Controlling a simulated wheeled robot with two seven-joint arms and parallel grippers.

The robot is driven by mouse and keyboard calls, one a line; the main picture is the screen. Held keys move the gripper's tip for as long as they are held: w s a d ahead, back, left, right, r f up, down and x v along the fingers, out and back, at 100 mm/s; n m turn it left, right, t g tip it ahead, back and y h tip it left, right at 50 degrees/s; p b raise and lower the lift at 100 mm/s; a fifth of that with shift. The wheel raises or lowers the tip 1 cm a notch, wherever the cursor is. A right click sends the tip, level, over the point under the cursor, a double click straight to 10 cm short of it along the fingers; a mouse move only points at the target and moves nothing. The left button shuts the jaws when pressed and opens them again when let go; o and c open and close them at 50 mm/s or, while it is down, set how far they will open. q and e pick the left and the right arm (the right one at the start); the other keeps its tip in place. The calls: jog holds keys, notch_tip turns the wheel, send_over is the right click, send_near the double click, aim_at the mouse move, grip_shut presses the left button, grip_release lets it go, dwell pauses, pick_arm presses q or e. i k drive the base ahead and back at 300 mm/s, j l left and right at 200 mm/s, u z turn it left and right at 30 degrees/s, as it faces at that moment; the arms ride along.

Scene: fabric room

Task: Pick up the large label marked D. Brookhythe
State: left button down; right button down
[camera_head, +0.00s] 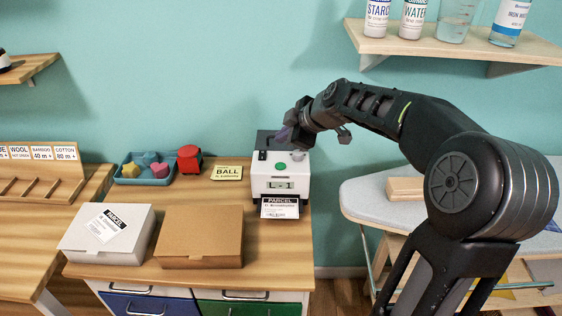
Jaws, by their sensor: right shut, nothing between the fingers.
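A white printer (272,184) with a dark top stands at the right end of the wooden counter. A label (280,208) headed PARCEL sticks out of its front; the small name line looks like D. Brookhythe but is hard to read. The printer has a green button (280,167) on top and a small display reading about "L 1". My right gripper (285,137) is shut and empty. It is over the printer's rear top, well above and behind the label; I cannot tell whether it touches the printer. My left gripper is not in view.
A white box (83,246) with its own PARCEL label (106,225) and a brown box (199,237) stand left of the printer. Behind them are a blue tray (126,180) of shapes, a red object (189,158) and a BALL card (227,173). An ironing board (370,205) is right.

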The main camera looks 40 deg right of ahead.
aim_at(272, 207)
jog(key=k+l, duration=0.1)
jog(key=k, duration=0.9)
